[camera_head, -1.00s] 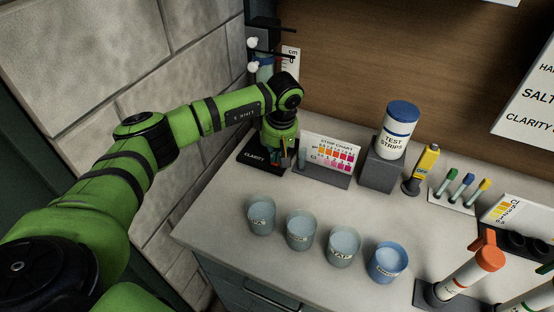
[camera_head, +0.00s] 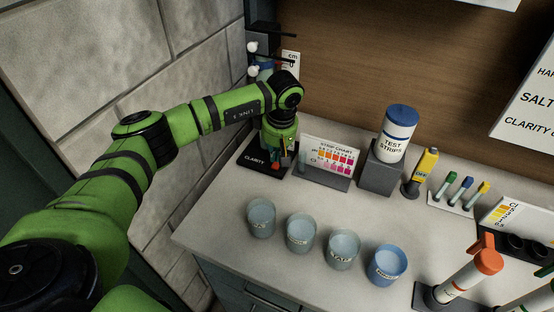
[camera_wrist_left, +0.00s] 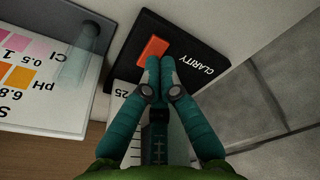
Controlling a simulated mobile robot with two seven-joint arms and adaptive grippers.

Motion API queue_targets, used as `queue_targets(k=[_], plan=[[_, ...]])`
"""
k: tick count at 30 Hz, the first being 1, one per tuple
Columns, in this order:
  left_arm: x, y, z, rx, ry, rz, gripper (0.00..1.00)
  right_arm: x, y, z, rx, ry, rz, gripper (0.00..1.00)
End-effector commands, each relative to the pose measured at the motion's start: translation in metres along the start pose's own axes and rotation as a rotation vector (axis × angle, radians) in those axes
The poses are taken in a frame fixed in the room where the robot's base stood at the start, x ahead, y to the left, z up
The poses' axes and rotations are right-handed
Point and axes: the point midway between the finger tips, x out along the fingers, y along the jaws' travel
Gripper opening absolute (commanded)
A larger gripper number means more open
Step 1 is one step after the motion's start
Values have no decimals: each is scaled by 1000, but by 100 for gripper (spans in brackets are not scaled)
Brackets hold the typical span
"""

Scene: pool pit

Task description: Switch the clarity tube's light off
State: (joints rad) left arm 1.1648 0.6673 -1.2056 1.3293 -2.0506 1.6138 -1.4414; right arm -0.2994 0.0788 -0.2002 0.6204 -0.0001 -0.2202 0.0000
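The clarity tube's black base (camera_head: 252,160), labelled CLARITY, stands at the back left of the counter. It also fills the upper middle of the left wrist view (camera_wrist_left: 185,45). An orange switch (camera_wrist_left: 153,49) sits on this base. My left gripper (camera_wrist_left: 160,64) points down at the base with its teal fingertips together and nothing between them. The tips are right at the edge of the switch; I cannot tell whether they touch it. In the head view the gripper (camera_head: 276,158) is small and over the base. My arm hides most of the tube (camera_head: 264,68). Whether its light is lit is unclear.
A strip chart stand (camera_head: 326,162) is close beside the base on the right. A test strips jar (camera_head: 398,135) stands on a grey block beyond it. Several cups stand along the front, one a blue cup (camera_head: 387,264). A block wall (camera_head: 100,70) is close on the left.

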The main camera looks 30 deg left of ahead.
Motion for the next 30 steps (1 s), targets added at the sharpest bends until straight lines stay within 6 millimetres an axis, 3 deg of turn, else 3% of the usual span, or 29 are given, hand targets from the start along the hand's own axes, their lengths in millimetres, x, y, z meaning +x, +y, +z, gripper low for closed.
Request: queue_targets(k=[16,30], plan=[[-46,0,-7,0,0,1,0,-26,1,-2,1,0,0,0],[-48,0,-7,0,0,0,0,-27,1,-2,1,-1,0,0]])
